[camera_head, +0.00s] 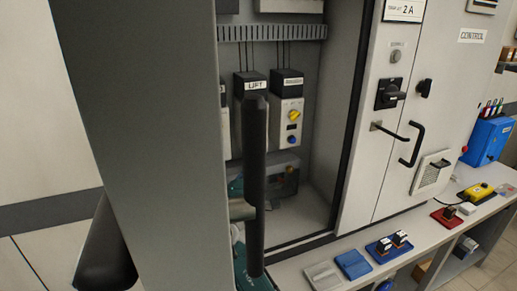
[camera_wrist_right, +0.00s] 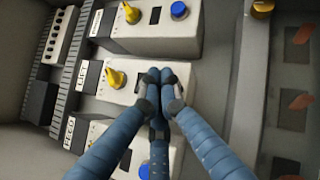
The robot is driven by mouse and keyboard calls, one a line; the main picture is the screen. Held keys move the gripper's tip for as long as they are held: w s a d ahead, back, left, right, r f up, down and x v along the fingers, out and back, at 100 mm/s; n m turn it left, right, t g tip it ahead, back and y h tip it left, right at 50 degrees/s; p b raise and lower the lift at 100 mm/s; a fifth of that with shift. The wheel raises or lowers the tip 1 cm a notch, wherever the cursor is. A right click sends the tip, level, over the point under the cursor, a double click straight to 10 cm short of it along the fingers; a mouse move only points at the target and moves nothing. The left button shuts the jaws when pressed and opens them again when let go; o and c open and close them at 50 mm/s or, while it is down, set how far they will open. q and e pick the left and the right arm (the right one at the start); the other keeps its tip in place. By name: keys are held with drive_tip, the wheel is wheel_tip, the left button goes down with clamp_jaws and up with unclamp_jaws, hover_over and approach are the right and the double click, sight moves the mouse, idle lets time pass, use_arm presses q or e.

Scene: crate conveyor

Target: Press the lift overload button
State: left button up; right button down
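The lift module (camera_head: 251,76), labelled LIFT, stands in the open cabinet in the head view. A dark upright bar covers most of its front there. In the right wrist view the lift module (camera_wrist_right: 109,94) is in the middle, with a yellow knob (camera_wrist_right: 115,78) and a small dark display (camera_wrist_right: 138,84). My right gripper (camera_wrist_right: 158,78) has its fingers drawn together, empty, in front of this module, right of the display. Its fingertips cover where the module's button would be; I cannot tell whether they touch. My left gripper is not in view.
A neighbouring module (camera_head: 289,115) has a yellow knob and a blue button (camera_head: 291,140). A module labelled FEED (camera_wrist_right: 93,155) lies on the other side of the lift module. The cabinet door (camera_head: 145,130) stands open at left. A bench (camera_head: 330,250) holds several small items.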

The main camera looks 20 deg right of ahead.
drive_tip(key=shift+s, duration=0.8)
drive_tip(key=s+p, duration=0.2)
drive_tip(key=s, duration=0.3)
drive_tip(key=shift+a, duration=0.2)
idle(0.6)
